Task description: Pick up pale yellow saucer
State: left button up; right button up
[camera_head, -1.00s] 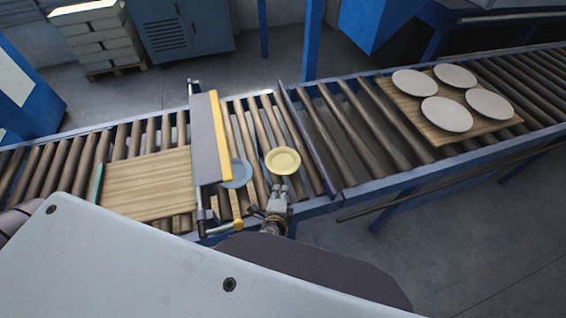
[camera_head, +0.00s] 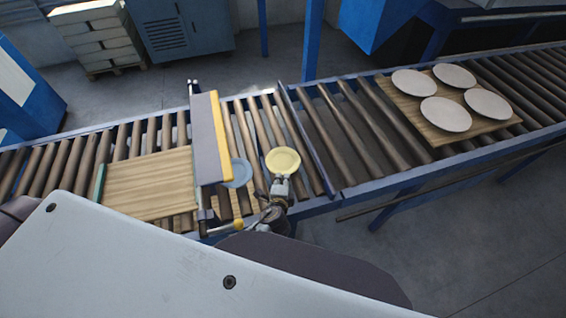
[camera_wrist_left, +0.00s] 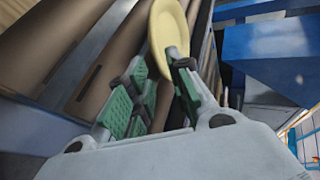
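The pale yellow saucer (camera_head: 283,160) is over the rollers, right of the grey and yellow bar, in the head view. In the left wrist view the saucer (camera_wrist_left: 167,38) shows tilted, its near rim reaching between the fingertips. My left gripper (camera_head: 281,184) is at the saucer's near edge; in the wrist view its green-padded fingers (camera_wrist_left: 162,88) stand apart, the right one close to or touching the saucer. I cannot see a firm grip on both sides. My right gripper is not in view.
A blue plate (camera_head: 238,173) lies just left of the saucer, partly beside the grey and yellow bar (camera_head: 212,135). A wooden board (camera_head: 150,185) lies on the left rollers. Another board (camera_head: 405,105) with several pale plates is at the right. A blue divider (camera_head: 305,140) stands right of the saucer.

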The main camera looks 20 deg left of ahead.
aim_at(283, 175)
pick_arm(q)
jog(key=shift+w, duration=0.1)
dwell(0.3)
jog(key=shift+p+x, duration=0.6)
jog(key=shift+x, duration=1.9)
jog(key=shift+a+f, duration=0.15)
jog(key=shift+f, duration=0.05)
jog(key=shift+c, duration=0.2)
grip_shut()
